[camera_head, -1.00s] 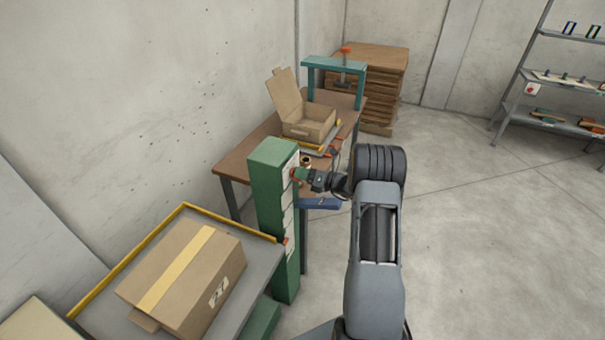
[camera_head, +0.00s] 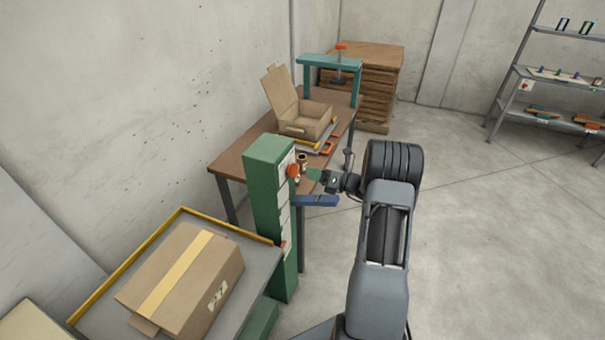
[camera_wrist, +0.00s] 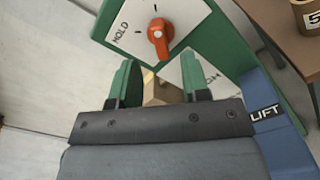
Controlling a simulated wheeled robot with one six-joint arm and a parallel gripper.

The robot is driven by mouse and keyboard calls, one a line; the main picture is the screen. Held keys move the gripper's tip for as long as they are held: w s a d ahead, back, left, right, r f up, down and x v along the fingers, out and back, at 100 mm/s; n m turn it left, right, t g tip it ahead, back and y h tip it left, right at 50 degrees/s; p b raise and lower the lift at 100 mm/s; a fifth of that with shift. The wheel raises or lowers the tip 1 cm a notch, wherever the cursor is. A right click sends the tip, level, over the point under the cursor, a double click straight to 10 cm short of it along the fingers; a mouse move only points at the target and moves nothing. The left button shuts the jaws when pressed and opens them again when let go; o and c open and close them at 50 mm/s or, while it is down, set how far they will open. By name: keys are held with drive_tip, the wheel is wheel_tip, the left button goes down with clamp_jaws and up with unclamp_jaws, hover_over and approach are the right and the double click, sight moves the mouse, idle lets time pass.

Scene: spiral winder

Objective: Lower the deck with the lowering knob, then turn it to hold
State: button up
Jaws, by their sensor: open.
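The orange knob (camera_wrist: 158,38) sits on a white plate marked HOLD (camera_wrist: 120,27) on the green post (camera_head: 268,195). In the head view the knob (camera_head: 293,171) shows at the post's upper right side. The HOLD mark lies left of the knob in the wrist view; which mark the knob points at is unclear. In the head view my gripper (camera_head: 314,175) is just right of the knob. The grey deck (camera_head: 118,305) with a yellow rail bears a taped carton (camera_head: 190,285).
A blue lever marked LIFT (camera_wrist: 265,112) projects from the post below the knob. Behind stands a brown table (camera_head: 235,155) with an open carton (camera_head: 300,115) and a cup (camera_head: 302,160). Shelves (camera_head: 540,75) stand far right. Floor to the right is clear.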

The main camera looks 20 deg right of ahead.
drive_tip(key=b+v, duration=0.1)
drive_tip(key=v, duration=0.7)
drive_tip(key=shift+w, duration=0.1)
idle(0.4)
drive_tip(key=s+a+f+n+g+h, duration=0.4)
drive_tip(key=s+a+n+g, duration=0.7)
drive_tip(key=n, duration=0.7)
drive_tip(key=s+a+r+n+t+h, duration=0.1)
drive_tip(key=s+a+r+n+h, duration=0.3)
drive_tip(key=r+n, duration=0.3)
drive_tip(key=s+a+r+n+t+h, duration=0.1)
drive_tip(key=s+a+r+n+h, duration=0.3)
drive_tip(key=n, duration=0.6)
wheel_tip(320, 180, up, 3)
drive_tip(key=s+a, duration=0.1)
drive_tip(key=a, duration=0.1)
drive_tip(key=shift+a+n, duration=0.3)
drive_tip(key=shift+a, duration=0.1)
drive_tip(key=shift+d+f, duration=0.1)
